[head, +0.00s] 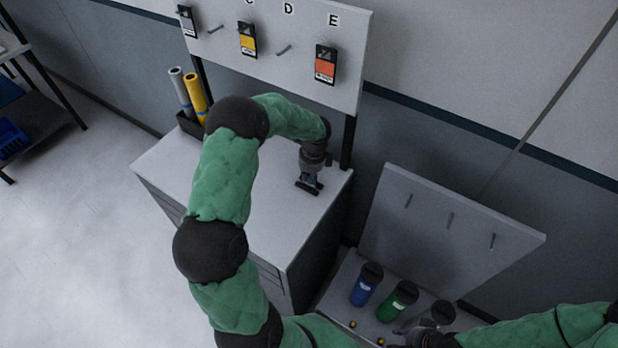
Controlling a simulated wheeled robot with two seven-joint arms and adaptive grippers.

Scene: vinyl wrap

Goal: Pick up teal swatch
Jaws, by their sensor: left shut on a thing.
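My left gripper (309,186) is low over the right part of the white cabinet top, pointing down. It is shut on a small dark, bluish piece, which I take to be the teal swatch; the fingers hide most of it. I cannot tell whether the swatch still touches the cabinet top. My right gripper (420,328) is at the bottom edge, beside the bottles, dark and partly cut off; its fingers are not clear.
A pegboard above the white cabinet (266,222) holds a yellow swatch (247,39), an orange swatch (325,65) and a grey one (187,21). Rolls (195,97) stand at the cabinet's back left. A blue bottle (367,285) and green bottle (397,302) stand below an empty-pegged panel (440,235).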

